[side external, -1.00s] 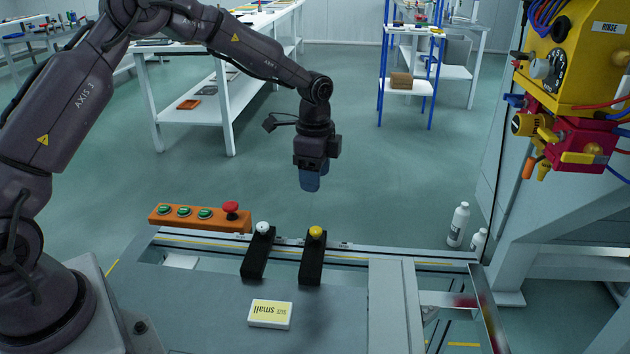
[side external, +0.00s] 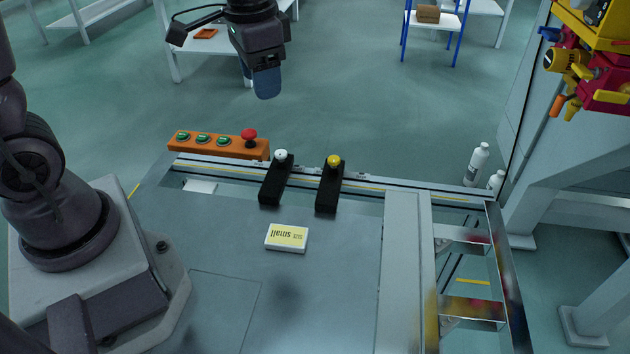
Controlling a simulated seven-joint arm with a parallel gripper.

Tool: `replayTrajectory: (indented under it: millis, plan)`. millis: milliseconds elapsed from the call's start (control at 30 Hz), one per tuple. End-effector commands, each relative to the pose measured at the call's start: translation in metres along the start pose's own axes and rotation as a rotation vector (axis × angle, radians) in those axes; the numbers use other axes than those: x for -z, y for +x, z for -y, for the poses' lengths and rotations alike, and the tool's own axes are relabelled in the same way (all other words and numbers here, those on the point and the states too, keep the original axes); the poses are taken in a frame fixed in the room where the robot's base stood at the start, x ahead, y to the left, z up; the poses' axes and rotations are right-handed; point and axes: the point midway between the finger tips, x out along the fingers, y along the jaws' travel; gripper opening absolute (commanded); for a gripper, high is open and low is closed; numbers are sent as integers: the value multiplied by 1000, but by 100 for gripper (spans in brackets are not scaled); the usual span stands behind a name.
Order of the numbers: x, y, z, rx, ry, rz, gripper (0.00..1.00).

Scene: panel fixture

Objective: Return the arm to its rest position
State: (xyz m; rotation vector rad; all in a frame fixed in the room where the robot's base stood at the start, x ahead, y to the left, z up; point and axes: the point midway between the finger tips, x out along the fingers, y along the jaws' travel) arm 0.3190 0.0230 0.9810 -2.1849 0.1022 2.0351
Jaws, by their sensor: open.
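My gripper (side external: 258,80) hangs in the air at the top of the side external view, above and behind the bench edge. It points down, its blue fingertips are clear of everything, and it is open and empty. Most of my upper arm is out of the picture at the top. Below it on the bench are an orange button box (side external: 217,144) with green buttons and a red knob, a black lever block with a white knob (side external: 281,155), and one with a yellow knob (side external: 334,161).
A white and yellow box marked "small" (side external: 287,238) lies on the grey bench (side external: 205,245). White bottles (side external: 477,163) stand by the right frame. Free floor lies behind the bench.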

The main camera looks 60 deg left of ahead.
Motion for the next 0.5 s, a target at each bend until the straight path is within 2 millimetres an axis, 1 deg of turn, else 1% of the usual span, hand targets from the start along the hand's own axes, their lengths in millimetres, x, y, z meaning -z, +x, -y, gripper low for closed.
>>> replayTrajectory:
  millis: [33, 100, 200, 300, 400, 500]
  plan:
    - [-15, -14, -5, 8, -41, -37, 53]
    - [-36, -27, -10, 11, -98, -81, 53]
    - [-64, -43, -18, 5, -162, -152, 53]
    - [-87, -54, -26, -6, -195, -226, 53]
    - [-103, -63, -31, -17, -195, -298, 53]
    - [-111, -72, -34, -21, -188, -360, 53]
